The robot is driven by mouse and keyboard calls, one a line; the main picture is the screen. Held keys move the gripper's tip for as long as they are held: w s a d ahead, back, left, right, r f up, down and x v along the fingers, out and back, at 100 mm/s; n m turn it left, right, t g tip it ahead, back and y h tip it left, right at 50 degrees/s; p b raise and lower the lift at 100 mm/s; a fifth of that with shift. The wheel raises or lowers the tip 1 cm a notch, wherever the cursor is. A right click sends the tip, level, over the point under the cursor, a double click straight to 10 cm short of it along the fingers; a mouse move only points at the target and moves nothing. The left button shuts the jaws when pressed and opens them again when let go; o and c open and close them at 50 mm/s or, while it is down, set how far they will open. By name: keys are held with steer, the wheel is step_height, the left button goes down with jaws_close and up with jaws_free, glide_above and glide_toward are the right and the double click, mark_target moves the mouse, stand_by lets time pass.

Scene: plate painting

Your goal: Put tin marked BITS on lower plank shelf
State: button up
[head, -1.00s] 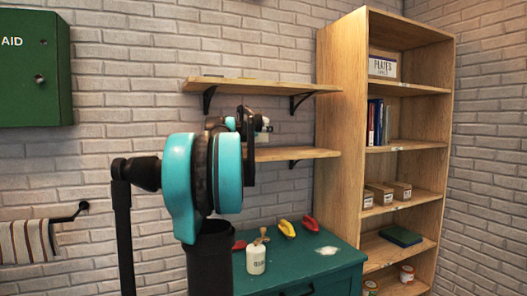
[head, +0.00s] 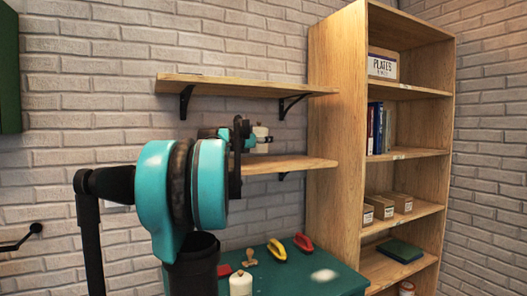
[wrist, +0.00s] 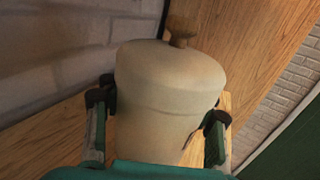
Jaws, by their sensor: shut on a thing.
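A cream tin with a lid and a brown knob (wrist: 170,85) fills the middle of the wrist view. My gripper (wrist: 160,112) is shut on it, one finger on each side. In the head view the tin (head: 261,133) shows small and pale beside my gripper, partly hidden by my arm. It is just above the lower plank shelf (head: 300,163), near its middle. I cannot tell if its base touches the plank. No lettering on the tin can be read. The lower plank also shows under the tin in the wrist view (wrist: 55,150).
The upper plank (head: 230,86) on black brackets hangs above. A tall wooden bookcase (head: 335,150) stands right of the planks. Below, a green cabinet top (head: 340,284) holds a white bottle (head: 240,284), a stamp and colored handled tools. The visible right part of the lower plank is clear.

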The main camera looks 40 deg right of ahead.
mark_target(254, 150)
steer(key=shift+f, duration=1.95)
steer(key=shift+f, duration=0.1)
steer(key=o, duration=1.4)
steer(key=shift+a, duration=0.3)
steer(key=a, duration=0.3)
steer(key=s+a, duration=0.1)
steer(key=a, duration=0.7)
steer(key=shift+s+a, duration=0.2)
steer(key=shift+s, duration=0.2)
